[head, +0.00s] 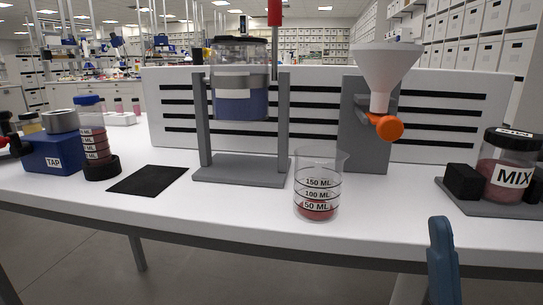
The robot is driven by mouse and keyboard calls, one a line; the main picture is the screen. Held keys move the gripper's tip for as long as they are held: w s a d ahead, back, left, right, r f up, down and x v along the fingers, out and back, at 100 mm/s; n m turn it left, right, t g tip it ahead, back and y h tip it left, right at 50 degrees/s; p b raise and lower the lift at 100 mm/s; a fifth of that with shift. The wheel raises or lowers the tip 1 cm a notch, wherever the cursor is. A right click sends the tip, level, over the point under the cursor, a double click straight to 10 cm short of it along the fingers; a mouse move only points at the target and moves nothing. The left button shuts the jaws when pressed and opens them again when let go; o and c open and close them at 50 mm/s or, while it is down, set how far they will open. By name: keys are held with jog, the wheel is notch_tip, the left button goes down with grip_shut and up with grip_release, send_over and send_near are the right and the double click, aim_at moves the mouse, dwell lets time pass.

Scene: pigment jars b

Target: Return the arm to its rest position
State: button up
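A clear beaker (319,184) with 50, 100 and 150 ML marks stands upright near the table's front edge, with red liquid at the bottom. What lies below the picture's bottom edge is hidden.
A grey stand (240,171) holds a jar of blue content (240,105). A white funnel (384,72) with an orange knob (388,128), a MIX jar (507,168), a blue TAP box (52,153), a red-filled tube (95,144) and a black mat (148,180) are on the white table (230,212).

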jog(key=s+f+m+g+h, duration=0.2)
jog(key=s+f+m+g, duration=0.15)
jog(key=f, duration=0.45)
jog(key=s+f+m+g+h, duration=0.1)
jog(key=s+f+m+g, duration=0.2)
jog(key=s+f+g, duration=0.35)
jog(key=s+f+g+y, duration=0.1)
jog(key=s+f+g, duration=0.5)
jog(key=s+f, duration=0.5)
notch_tip(320, 180, up, 18)
jog(key=p, duration=1.8)
jog(key=shift+d+n, duration=0.3)
jog(key=shift+n, duration=0.05)
